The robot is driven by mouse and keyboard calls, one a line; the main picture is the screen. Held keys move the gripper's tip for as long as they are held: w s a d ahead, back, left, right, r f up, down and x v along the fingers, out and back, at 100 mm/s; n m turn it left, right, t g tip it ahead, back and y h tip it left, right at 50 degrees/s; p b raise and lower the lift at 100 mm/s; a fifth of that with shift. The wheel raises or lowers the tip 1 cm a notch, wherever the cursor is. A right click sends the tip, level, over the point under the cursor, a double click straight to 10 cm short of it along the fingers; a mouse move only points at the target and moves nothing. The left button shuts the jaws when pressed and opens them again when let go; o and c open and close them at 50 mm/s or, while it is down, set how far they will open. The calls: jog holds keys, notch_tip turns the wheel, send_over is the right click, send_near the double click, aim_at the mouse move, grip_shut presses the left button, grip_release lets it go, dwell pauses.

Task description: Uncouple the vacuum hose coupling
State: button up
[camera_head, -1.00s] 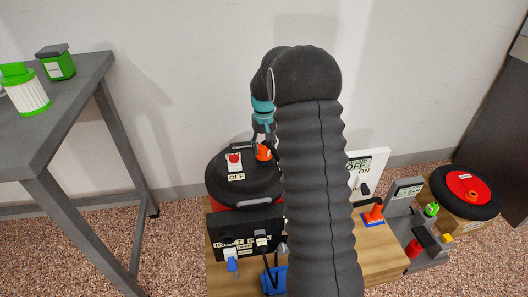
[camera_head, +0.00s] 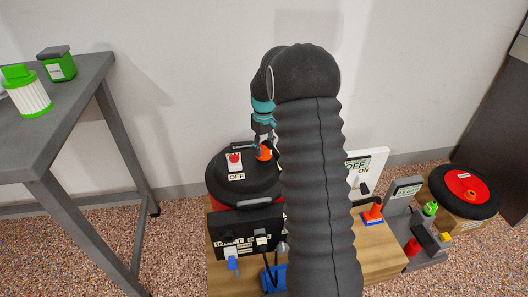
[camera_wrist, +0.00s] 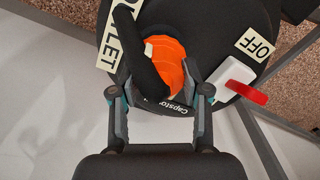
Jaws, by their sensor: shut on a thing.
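The vacuum (camera_head: 222,190) is a black-topped drum with a red body below. An orange coupling (camera_head: 264,153) stands upright on its lid, beside the red switch (camera_head: 234,160) and the OFF label. In the wrist view the orange coupling (camera_wrist: 168,62) has a black arm-like part (camera_wrist: 143,50) across it, near a partly hidden OUTLET label (camera_wrist: 121,35). My gripper (camera_wrist: 160,90) is shut on the orange coupling, with a finger on each side. In the head view my gripper (camera_head: 262,138) is just above the coupling; my arm hides the vacuum's right side.
A grey table (camera_head: 75,118) at left carries a green-and-white filter (camera_head: 28,93) and a green box (camera_head: 60,65). A black outlet box (camera_head: 248,235) stands in front of the vacuum. A white switch panel (camera_head: 368,168), an orange cone-like piece (camera_head: 373,213) and a red-black disc (camera_head: 466,192) are at right.

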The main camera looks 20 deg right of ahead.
jog(key=shift+r+p, duration=0.45)
jog(key=shift+r, duration=0.2)
dwell(0.3)
jog(key=shift+r+p, duration=0.9)
jog(key=shift+r, duration=0.45)
